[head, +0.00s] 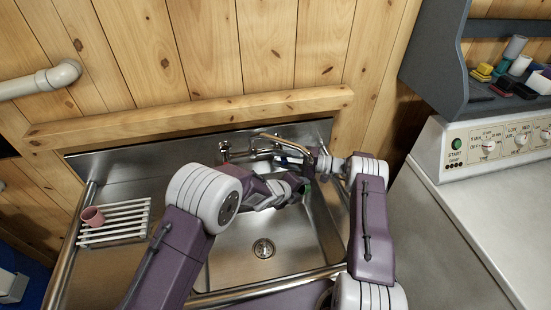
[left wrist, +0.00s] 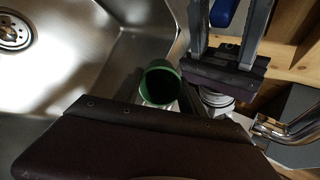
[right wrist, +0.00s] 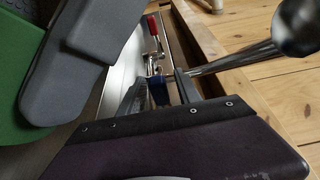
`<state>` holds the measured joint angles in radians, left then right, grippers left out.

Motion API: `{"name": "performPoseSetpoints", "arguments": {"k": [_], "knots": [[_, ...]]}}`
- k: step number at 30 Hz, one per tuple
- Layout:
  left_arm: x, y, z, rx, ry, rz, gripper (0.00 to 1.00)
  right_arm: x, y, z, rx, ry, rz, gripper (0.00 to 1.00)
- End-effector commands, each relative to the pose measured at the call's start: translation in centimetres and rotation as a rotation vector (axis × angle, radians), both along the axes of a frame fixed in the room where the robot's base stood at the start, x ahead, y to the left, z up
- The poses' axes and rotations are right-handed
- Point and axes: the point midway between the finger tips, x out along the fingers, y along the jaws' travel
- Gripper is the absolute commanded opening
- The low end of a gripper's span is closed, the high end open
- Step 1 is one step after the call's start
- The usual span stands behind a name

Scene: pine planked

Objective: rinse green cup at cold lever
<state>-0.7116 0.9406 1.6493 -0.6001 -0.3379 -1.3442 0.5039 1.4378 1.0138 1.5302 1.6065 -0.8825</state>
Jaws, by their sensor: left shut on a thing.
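My left gripper (head: 296,189) is shut on the green cup (left wrist: 162,82) and holds it over the right part of the sink basin, below the tap spout (head: 290,143). The cup's dark open mouth shows in the left wrist view; whether water is in it I cannot tell. In the head view the cup is mostly hidden by my gripper. My right gripper (right wrist: 160,88) is open, its fingers on either side of the blue cold lever (right wrist: 159,94), with gaps visible beside it. The red lever (right wrist: 153,27) lies farther along the tap.
The steel sink (head: 240,237) has a drain (head: 264,248) in its floor. A white appliance (head: 480,180) and a grey shelf (head: 455,85) stand at the right. The wooden wall is close behind the tap.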

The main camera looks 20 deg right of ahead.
Motion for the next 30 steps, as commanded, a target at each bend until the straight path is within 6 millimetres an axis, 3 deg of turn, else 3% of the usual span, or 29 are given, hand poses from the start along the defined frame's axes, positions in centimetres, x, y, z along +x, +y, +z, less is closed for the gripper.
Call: {"name": "performPoseSetpoints", "arguments": {"k": [5, 13, 17, 18, 30], "knots": [[0.0, 0.0, 0.0, 0.000, 0.000, 0.000, 0.10, 0.7, 1.5, 0.0, 0.000, 0.000, 0.000, 0.40], [0.0, 0.0, 0.0, 0.000, 0.000, 0.000, 0.10, 0.8, 1.7, 0.0, 0.000, 0.001, 0.000, 0.40], [0.0, 0.0, 0.0, 0.000, 0.000, 0.000, 0.10, 0.8, 1.7, 0.0, 0.000, 0.001, 0.000, 0.04], [0.0, 0.0, 0.0, 0.000, 0.000, 0.000, 0.10, 0.8, 1.7, 0.0, 0.000, 0.001, 0.000, 0.00], [0.0, 0.0, 0.0, 0.000, 0.000, 0.000, 0.10, 0.8, 1.6, 0.0, 0.000, 0.001, -0.001, 0.00]]}}
